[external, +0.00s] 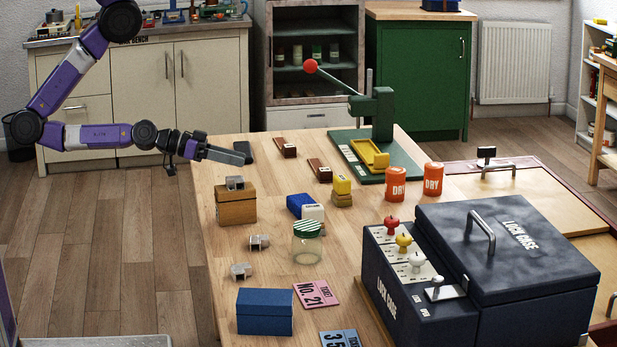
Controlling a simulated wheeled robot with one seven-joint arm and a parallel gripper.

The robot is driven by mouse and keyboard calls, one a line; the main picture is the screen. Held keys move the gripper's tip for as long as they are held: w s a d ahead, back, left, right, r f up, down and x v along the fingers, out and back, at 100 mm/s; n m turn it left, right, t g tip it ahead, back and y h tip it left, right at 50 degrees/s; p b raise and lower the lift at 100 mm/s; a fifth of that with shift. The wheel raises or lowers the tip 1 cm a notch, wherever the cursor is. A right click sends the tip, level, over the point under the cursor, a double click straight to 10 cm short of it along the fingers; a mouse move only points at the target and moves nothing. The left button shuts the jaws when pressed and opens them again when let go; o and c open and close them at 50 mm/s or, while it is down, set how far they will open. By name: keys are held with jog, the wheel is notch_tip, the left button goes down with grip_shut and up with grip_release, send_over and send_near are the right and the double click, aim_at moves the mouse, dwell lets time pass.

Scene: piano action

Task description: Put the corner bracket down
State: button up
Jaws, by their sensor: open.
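Three small grey metal pieces look like corner brackets. One bracket (235,183) rests on top of a brown box (236,207) at the table's left side. A second bracket (259,242) and a third bracket (240,271) lie on the wooden tabletop nearer the camera. My gripper (222,153) reaches in from the left over the table's far left edge, above and behind the brown box in the picture. It is open, apart from the brackets, and I see nothing held in it. A dark block shape (243,149) is by its tips; I cannot tell whether they touch.
A blue box (264,311), a glass jar (306,248) and ticket cards (317,293) stand or lie toward the front. A large lock case (505,250) fills the right front. A green lever press (383,115) stands at the back. Bare wood shows around the brackets.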

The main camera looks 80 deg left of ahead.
jog(key=s+a+r+y, duration=0.2)
jog(key=s+a+r, duration=0.1)
jog(key=s+a, duration=0.8)
jog(key=shift+s+a+r+y, duration=0.25)
jog(key=shift+s+y, duration=0.15)
jog(key=shift+s, duration=0.6)
